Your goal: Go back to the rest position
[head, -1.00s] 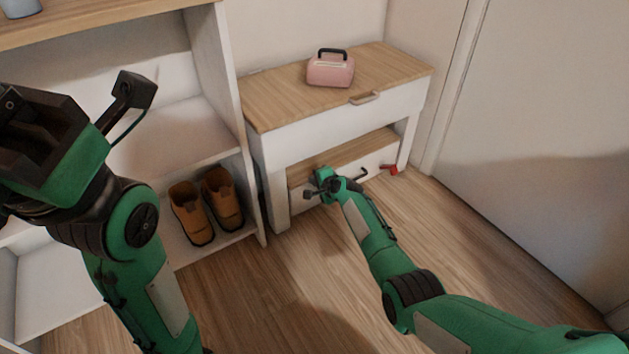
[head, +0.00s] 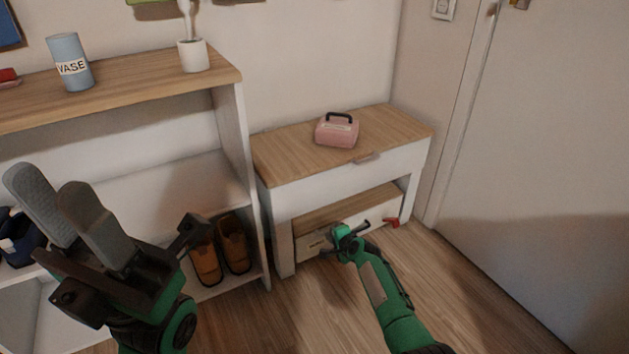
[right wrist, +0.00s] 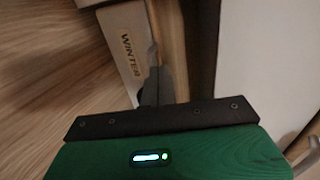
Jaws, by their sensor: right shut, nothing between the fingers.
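My left gripper (head: 55,185) is raised at the left in the head view, its two grey fingers pointing up and left. Nothing shows between them, but the angle leaves their spacing unclear. My right gripper (head: 335,242) is low in front of the white bench (head: 345,170), near the white box (head: 314,246) under it. In the right wrist view its dark fingers (right wrist: 155,87) are shut and empty. The box, marked WINTER (right wrist: 130,45), lies just beyond them in that view; I cannot tell whether they touch it.
A pink case (head: 337,132) stands on the bench top. A red object (head: 392,222) is near the box. Floor is clear before the door (head: 540,150).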

